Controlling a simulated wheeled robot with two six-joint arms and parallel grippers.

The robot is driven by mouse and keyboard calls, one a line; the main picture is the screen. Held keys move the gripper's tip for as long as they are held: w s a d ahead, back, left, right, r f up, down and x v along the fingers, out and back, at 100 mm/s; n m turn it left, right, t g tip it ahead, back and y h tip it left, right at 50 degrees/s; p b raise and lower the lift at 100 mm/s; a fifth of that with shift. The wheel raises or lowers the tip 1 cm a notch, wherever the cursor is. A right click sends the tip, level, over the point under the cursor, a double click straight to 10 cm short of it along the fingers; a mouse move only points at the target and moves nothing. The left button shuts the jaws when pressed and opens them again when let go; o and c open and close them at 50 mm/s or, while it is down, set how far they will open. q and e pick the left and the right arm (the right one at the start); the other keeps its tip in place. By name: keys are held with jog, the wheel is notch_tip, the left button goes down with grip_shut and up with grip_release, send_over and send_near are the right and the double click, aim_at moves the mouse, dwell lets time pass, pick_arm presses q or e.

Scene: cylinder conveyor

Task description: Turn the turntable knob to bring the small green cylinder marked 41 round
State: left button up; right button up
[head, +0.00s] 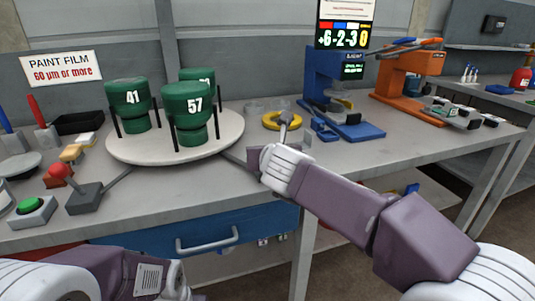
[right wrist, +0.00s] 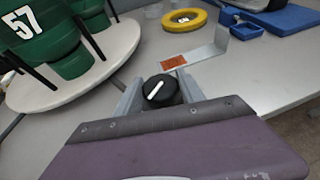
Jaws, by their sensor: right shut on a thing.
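The round white turntable (head: 215,150) carries the green cylinder marked 41 (head: 128,100) at its left, the one marked 57 (head: 190,115) at the front, and a third (head: 205,76) behind, its number partly hidden. Each stands between black posts. In the right wrist view the 57 cylinder (right wrist: 40,35) is at the upper left. My right gripper (head: 258,160) is at the turntable's right side. In the right wrist view its fingers are shut on a black knob (right wrist: 160,90) with a white pointer line. The head view does not clearly show the knob. My left gripper is out of view.
A yellow ring (head: 280,120) lies beyond my right gripper, beside blue (head: 335,90) and orange (head: 405,80) devices. A red-balled lever (head: 75,190) and a green button (head: 33,210) stand at the front left. The bench's front edge is mostly clear.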

jog(key=shift+f+m+h+b, duration=0.35)
jog(key=shift+f+m+h, duration=0.05)
jog(key=shift+f+h, duration=0.1)
jog(key=shift+r+m+h, duration=0.1)
jog(key=shift+m+h, duration=0.4)
jog(key=shift+r+m+h, duration=0.1)
jog(key=shift+m+h, duration=0.7)
jog(key=shift+h, duration=0.2)
dwell(1.2)
jog(key=shift+r, duration=0.2)
dwell(3.2)
jog(key=o, duration=1.4)
jog(key=shift+c, duration=0.2)
jog(key=shift+r+p, duration=0.1)
jog(key=shift+p, duration=0.2)
